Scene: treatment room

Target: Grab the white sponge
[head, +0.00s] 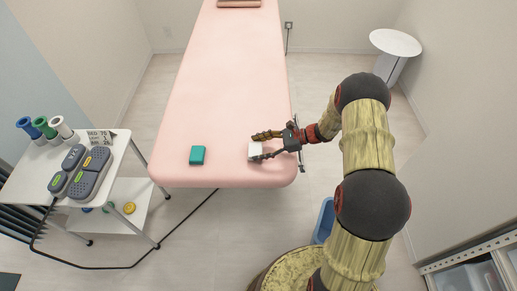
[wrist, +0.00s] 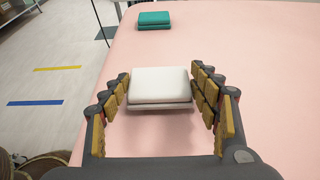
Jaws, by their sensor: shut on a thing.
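The white sponge (head: 255,149) is a small pale block near the front right of the pink treatment bed (head: 222,70). In the wrist view the sponge (wrist: 159,86) sits between the two fingers of my gripper (wrist: 161,92). In the head view my gripper (head: 256,146) reaches in from the right, with its fingers around the sponge. The fingers are shut on the sponge at its left and right sides. The sponge is level and at or just above the bed; I cannot tell whether it touches.
A teal sponge (head: 197,155) lies on the bed to the left. A white trolley (head: 113,160) with grey remotes and coloured rolls stands at the left. A round white side table (head: 395,42) is at the back right. The bed's middle is clear.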

